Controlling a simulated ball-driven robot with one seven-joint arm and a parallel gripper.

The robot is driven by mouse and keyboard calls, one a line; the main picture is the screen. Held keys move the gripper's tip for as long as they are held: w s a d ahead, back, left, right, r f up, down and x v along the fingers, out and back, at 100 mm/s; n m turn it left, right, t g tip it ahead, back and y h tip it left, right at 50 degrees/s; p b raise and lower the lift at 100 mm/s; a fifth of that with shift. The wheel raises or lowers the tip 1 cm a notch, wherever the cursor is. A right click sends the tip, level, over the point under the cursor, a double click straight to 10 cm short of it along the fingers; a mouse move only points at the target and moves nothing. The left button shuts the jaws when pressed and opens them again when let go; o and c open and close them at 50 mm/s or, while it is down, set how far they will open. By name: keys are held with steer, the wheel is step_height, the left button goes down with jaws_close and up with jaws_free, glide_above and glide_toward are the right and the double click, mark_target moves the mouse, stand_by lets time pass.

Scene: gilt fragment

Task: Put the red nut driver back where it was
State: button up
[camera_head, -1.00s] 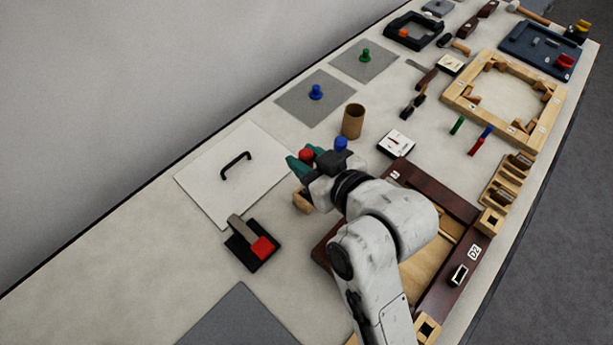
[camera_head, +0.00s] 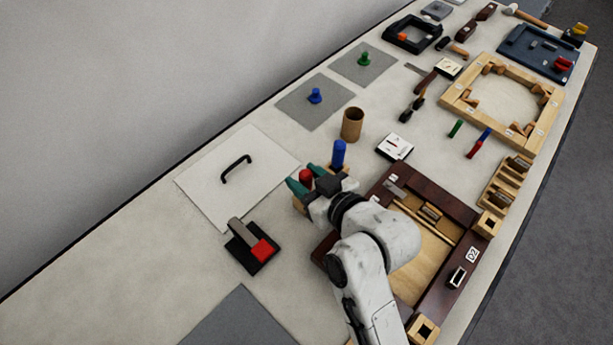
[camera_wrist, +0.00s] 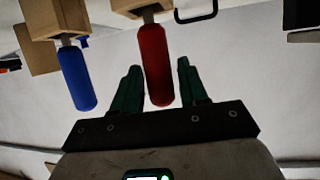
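The red nut driver (camera_head: 306,176) stands upright at my gripper (camera_head: 302,181) in the head view. In the wrist view its red handle (camera_wrist: 156,70) lies between the two green fingers of my gripper (camera_wrist: 158,66), with a narrow gap showing on the right side. The fingers look open around the handle. The driver's short metal shaft goes into a wooden block (camera_wrist: 130,5); how deep it sits is hidden. A blue-handled driver (camera_head: 339,155) stands beside it, and it also shows in the wrist view (camera_wrist: 77,78), its shaft at another wooden part (camera_wrist: 48,22).
A dark wooden tray (camera_head: 458,262) lies right of my arm. A cork-coloured cup (camera_head: 352,125) and a white gauge card (camera_head: 395,147) stand behind. A white panel with a black handle (camera_head: 215,190) and a black-and-red block (camera_head: 252,248) lie left.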

steer(key=shift+o, duration=1.3)
steer(key=shift+f, duration=0.1)
steer(key=b+v, duration=0.2)
steer(key=v, duration=0.9)
steer(key=shift+f, duration=0.2)
steer(key=shift+w+d, duration=0.1)
steer(key=shift+d, duration=0.05)
